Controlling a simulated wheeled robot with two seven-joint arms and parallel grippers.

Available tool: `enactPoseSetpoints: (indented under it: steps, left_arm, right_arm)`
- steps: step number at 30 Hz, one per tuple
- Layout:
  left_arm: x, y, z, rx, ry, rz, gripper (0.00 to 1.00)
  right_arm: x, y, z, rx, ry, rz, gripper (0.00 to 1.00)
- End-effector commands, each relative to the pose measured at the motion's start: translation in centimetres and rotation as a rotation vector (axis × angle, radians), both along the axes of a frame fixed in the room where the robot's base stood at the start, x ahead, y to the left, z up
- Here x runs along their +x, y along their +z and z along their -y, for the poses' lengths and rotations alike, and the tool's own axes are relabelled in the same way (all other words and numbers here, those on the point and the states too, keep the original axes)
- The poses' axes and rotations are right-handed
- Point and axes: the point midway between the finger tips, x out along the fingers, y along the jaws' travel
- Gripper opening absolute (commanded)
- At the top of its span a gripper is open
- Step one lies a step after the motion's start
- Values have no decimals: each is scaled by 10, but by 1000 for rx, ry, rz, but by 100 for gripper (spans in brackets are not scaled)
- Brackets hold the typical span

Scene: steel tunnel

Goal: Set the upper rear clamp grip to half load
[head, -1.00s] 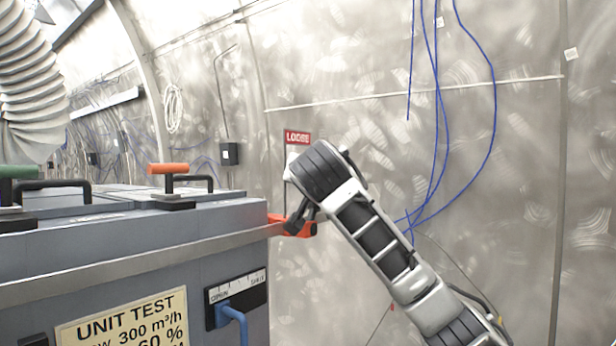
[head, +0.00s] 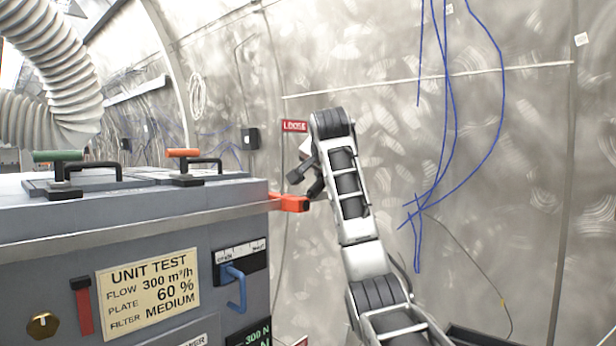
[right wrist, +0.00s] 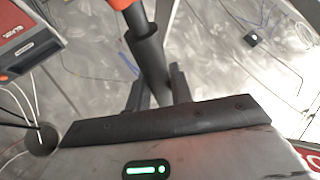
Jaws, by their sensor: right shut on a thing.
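The grey filter unit (head: 230,200) fills the left of the head view. An orange clamp grip (head: 288,202) sticks out at the top of its far right edge. In the right wrist view it shows as an orange bar with a black round end (right wrist: 148,48). My right gripper (head: 309,186) is at this grip's outer end, in front of the tunnel wall. In the right wrist view my right gripper (right wrist: 158,85) has its dark fingers on both sides of the black end, shut on it. A red LOOSE sign (head: 294,126) is on the wall above. My left gripper is not in view.
The unit's top carries an orange T-grip (head: 183,153), a green T-grip (head: 57,156) and black handles. A blue lever (head: 237,288) hangs on its front by a scale. A ribbed hose (head: 50,50) hangs at upper left. Blue cables (head: 450,130) run down the wall.

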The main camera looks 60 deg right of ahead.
Motion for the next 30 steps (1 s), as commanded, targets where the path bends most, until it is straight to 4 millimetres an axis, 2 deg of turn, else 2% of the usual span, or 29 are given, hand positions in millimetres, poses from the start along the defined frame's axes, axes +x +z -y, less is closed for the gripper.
enactPoseSetpoints:
  steps: [12, 13, 15, 25, 30]
  left_arm:
    - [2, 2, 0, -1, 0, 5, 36]
    - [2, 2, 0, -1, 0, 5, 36]
    - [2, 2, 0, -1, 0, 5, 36]
    - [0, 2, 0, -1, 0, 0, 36]
    - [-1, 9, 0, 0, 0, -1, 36]
  right_arm:
    - [-2, -1, 2, 8, -10, 0, 0]
    - [-2, -1, 2, 8, -10, 0, 28]
    - [-2, -1, 2, 7, -8, 0, 44]
    - [-2, 2, 0, 5, -5, 1, 44]
    - [-1, 16, -17, 4, 1, 4, 44]
